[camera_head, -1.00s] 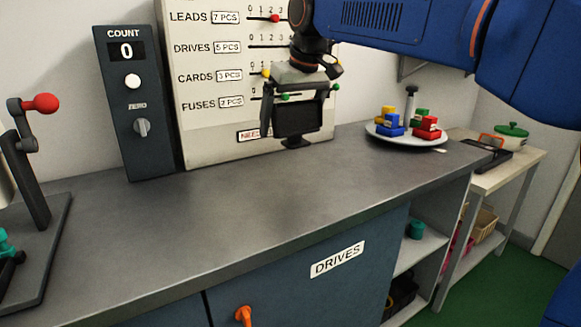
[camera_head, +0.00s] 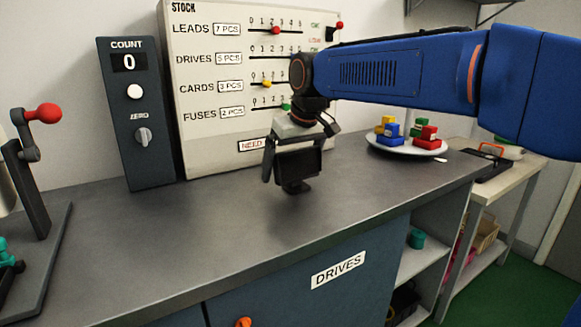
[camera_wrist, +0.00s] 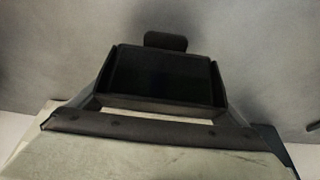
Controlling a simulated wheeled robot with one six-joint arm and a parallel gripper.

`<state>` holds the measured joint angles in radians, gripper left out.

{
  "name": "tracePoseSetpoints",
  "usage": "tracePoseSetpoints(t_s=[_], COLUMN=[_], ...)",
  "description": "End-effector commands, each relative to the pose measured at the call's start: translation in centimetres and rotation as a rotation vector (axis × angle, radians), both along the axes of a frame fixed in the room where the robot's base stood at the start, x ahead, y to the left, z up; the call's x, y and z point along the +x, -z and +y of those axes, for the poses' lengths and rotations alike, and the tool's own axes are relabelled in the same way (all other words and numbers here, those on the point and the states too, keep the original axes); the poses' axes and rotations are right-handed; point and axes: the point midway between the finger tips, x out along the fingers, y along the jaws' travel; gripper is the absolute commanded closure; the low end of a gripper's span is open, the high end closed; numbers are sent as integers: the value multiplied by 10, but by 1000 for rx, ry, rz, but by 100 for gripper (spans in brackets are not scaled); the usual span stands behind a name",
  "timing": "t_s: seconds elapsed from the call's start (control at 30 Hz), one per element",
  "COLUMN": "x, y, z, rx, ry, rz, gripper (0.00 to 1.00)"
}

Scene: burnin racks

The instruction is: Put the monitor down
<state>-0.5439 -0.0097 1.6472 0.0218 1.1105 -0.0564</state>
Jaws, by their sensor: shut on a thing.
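The monitor (camera_head: 299,165) is a small black screen on a short foot. It is upright in my gripper (camera_head: 293,158), which is shut on it with one finger at each side. In the head view the foot is just above or at the grey counter (camera_head: 240,215); I cannot tell if it touches. In the wrist view the monitor (camera_wrist: 165,78) fills the middle between the fingers, with its rounded foot (camera_wrist: 166,41) beyond it against the grey surface.
A stock board (camera_head: 225,95) and a count box (camera_head: 137,110) stand behind. A plate (camera_head: 408,149) with coloured blocks is to the right. A red-knobbed lever (camera_head: 45,113) stands at the left. The counter's middle and front are clear.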

Motion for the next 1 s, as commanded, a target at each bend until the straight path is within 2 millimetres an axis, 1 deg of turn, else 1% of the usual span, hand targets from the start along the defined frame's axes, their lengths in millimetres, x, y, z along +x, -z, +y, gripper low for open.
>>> tracePoseSetpoints(t_s=[0.13,0.17,0.43,0.57,0.67,0.9,1.0], x=[0,0,0,-3,-8,-23,-28], y=[2,2,0,-11,-25,-68,-84], z=[0,0,0,-2,-5,-16,-19], rx=[0,0,0,2,2,2,1], ry=[0,0,0,0,0,0,0], rz=[0,0,0,-2,-2,-2,-2], gripper=[33,0,0,0,0,0,0])
